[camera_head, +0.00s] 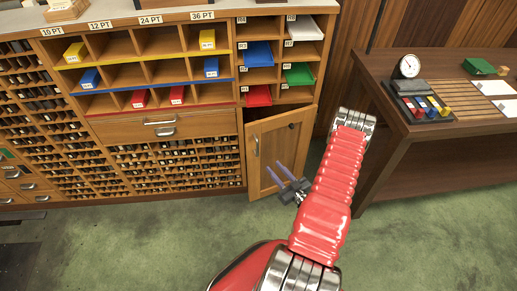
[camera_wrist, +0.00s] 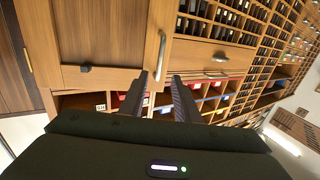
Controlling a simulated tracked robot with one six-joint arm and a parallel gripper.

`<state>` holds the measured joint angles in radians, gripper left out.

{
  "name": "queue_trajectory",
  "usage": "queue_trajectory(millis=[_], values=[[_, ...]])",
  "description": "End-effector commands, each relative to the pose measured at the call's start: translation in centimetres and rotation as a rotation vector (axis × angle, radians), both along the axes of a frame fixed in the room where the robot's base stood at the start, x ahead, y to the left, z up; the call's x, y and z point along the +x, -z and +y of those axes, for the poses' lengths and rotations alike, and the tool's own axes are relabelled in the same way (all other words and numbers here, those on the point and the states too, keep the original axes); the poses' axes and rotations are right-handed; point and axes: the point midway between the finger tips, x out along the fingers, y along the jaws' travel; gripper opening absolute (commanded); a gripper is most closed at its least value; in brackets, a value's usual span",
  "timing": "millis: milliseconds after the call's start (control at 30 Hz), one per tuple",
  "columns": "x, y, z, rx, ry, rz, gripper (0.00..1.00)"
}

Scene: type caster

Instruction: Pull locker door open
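The wooden locker door (camera_head: 280,150) is at the lower right of the cabinet. It stands a little ajar, with a dark gap above its top edge; its handle side, at the left, is swung outward. A metal bar handle (camera_head: 256,145) is on that side. My gripper (camera_head: 275,171) is open in front of the door's lower part, fingers pointing up-left, just below the handle. In the wrist view, the door (camera_wrist: 105,30) is at upper left, and the handle (camera_wrist: 160,50) ends near the gap between my open fingers (camera_wrist: 160,76). I cannot tell whether the fingers surround it.
A wooden table (camera_head: 400,120) with a dial and small blocks stands at the right. Cubbies with coloured trays (camera_head: 258,53) are above the door. Type drawers (camera_head: 170,165) fill the cabinet's left. Green floor (camera_head: 150,240) in front is clear.

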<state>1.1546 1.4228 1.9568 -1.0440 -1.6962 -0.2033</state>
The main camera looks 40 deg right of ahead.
Motion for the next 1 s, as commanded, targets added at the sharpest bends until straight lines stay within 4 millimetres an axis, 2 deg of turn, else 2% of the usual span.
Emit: queue_trajectory(millis=[267, 467, 1000], values=[[0.1, 0.0, 0.0, 0.000, 0.000, 0.003, 0.29], [1.0, 0.1, -0.1, 0.000, 0.000, 0.004, 0.29], [8.2, 0.0, -1.0, -0.001, -0.002, 0.003, 0.29]])
